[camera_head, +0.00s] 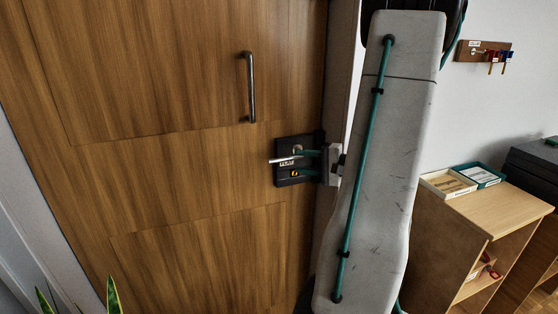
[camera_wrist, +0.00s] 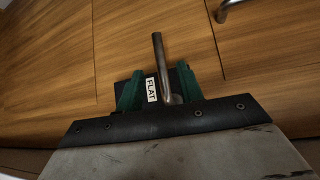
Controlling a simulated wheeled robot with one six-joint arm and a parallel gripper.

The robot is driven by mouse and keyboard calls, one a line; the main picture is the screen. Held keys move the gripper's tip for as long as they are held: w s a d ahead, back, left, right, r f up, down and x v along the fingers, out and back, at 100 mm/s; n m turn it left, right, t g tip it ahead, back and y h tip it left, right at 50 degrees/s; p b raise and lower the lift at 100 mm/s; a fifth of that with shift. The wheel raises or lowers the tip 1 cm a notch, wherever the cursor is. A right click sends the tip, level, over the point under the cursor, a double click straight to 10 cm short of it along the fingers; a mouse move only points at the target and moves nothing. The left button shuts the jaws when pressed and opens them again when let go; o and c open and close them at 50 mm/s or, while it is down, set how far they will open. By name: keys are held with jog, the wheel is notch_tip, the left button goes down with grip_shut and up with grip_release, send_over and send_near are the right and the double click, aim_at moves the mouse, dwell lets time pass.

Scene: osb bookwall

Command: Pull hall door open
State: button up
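The hall door (camera_head: 180,170) is a large brown wooden panel door and looks shut; its wood also fills much of the wrist view (camera_wrist: 60,60). A metal lever handle (camera_head: 284,160) sticks out from a dark plate at the door's right edge. In the wrist view the lever (camera_wrist: 158,55) points away from my gripper, beside a white label reading "FLAT" (camera_wrist: 151,89). My gripper (camera_wrist: 159,84) has its two green fingers apart, one on each side of the lever, with gaps visible. In the head view my gripper (camera_head: 305,163) is at the plate, partly hiding it.
A vertical metal pull bar (camera_head: 250,88) is on the door above the lever. A low wooden shelf unit (camera_head: 500,212) with trays (camera_head: 448,183) stands right of my arm. A key rack (camera_head: 484,52) hangs on the wall. Plant leaves (camera_head: 113,297) show at the bottom left.

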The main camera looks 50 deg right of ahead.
aim_at(286, 160)
jog(key=shift+w+d+f, duration=0.1)
jog(key=shift+w, duration=0.2)
jog(key=x, duration=0.7)
grip_shut()
jog(key=shift+d, duration=0.1)
